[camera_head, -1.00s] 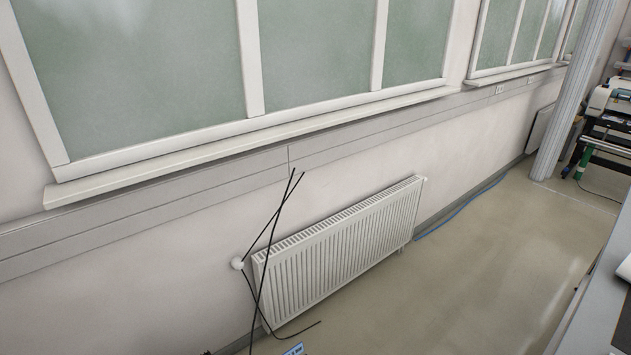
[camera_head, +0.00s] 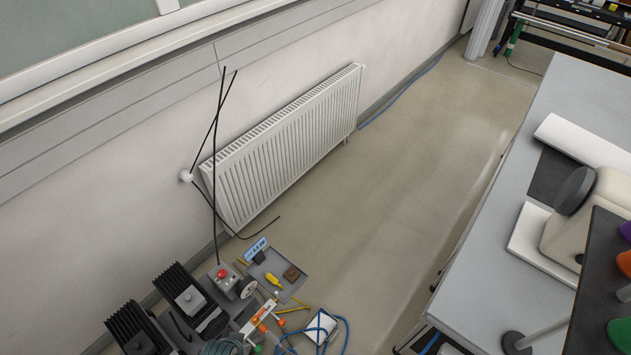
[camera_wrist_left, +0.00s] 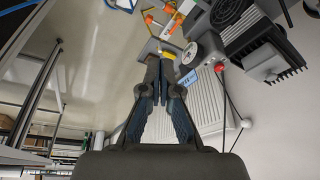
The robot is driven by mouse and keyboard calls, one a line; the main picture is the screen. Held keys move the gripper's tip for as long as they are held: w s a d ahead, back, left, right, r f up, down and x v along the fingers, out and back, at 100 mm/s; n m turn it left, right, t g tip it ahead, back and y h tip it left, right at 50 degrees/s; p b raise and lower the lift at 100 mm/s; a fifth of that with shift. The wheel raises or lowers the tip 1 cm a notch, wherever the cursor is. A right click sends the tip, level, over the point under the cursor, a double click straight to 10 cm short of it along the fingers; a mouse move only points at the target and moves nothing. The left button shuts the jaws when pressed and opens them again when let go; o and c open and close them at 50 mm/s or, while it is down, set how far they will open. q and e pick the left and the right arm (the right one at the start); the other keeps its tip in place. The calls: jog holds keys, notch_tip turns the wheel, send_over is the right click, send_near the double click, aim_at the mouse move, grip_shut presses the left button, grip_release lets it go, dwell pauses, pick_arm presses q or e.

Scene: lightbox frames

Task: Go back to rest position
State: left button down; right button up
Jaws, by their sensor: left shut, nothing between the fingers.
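My left gripper (camera_wrist_left: 160,85) shows in the left wrist view. Its two dark fingers come together at the tips, and nothing is between them. Clutter with finned black blocks lies beyond the fingertips in that view, and I see no contact. In the head view neither gripper is visible, and my right gripper is in no view.
At the lower left of the head view are finned black blocks (camera_head: 185,290), a red button (camera_head: 222,273), a grey tray (camera_head: 290,268) and blue cable (camera_head: 343,335). A radiator (camera_head: 285,145) lines the wall. A grey table (camera_head: 480,270) stands right. Open floor (camera_head: 420,180) lies between.

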pick_arm(q)
notch_tip(320, 180, down, 24)
jog(key=s+g, duration=0.1)
jog(key=s, duration=0.1)
jog(key=s+a+f+g, duration=0.1)
jog(key=s+a+f, duration=0.2)
jog(key=s+f, duration=1.4)
jog(key=shift+s, duration=0.3)
